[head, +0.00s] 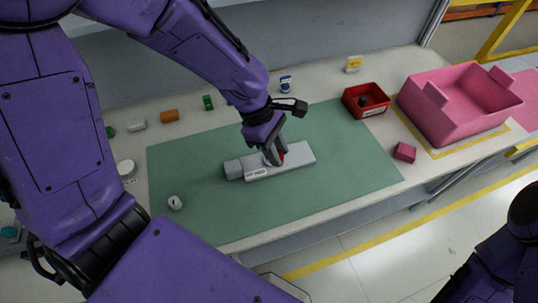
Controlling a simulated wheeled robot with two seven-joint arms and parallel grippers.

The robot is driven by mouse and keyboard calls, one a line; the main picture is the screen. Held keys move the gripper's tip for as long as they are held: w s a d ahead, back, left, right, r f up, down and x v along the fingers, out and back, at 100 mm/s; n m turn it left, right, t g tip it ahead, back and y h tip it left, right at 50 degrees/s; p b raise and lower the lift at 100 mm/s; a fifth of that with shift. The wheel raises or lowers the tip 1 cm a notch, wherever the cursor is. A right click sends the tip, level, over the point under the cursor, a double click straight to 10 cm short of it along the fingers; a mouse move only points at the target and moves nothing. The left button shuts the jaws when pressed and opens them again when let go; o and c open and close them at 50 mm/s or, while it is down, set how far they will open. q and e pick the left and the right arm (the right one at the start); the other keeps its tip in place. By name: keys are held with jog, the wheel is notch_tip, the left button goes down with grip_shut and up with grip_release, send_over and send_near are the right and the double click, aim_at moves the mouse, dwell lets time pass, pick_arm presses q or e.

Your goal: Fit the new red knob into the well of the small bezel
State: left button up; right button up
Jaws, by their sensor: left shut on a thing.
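My left gripper (275,152) points down over the grey dashboard module (298,157), which lies on a green mat (340,190). It is shut on the red knob (281,158), of which only a little red shows between and beside the fingers. The knob is at or just above the top of the module; I cannot tell whether it touches. The small bezel and its well are not clearly visible, as the fingers cover that part. A label (256,172) shows on the module's front side. My right gripper is not in view; only part of my right arm shows at the lower right.
A small red bin (366,100) with a dark item inside and a large pink crate (450,105) stand at the right. A pink block (405,152) lies near them. A small grey-white knob (175,202) lies on the mat's left. Several small coloured items line the back.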

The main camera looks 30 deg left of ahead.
pick_arm(q)
jog(key=w+a+f, duration=0.1)
jog(key=f, duration=0.1)
jog(key=w+a+f, duration=0.3)
jog(key=f, duration=0.1)
jog(key=shift+w+a+f, duration=0.2)
jog(key=shift+w+a, duration=0.1)
jog(key=shift+w, duration=0.1)
notch_tip(320, 180, down, 3)
jog(key=shift+a+r, duration=0.1)
jog(key=shift+r, duration=0.05)
jog(key=shift+w+f, duration=0.1)
jog(key=shift+f, duration=0.2)
jog(key=shift+f, duration=0.1)
jog(key=o, duration=1)
jog(key=v, duration=1.2)
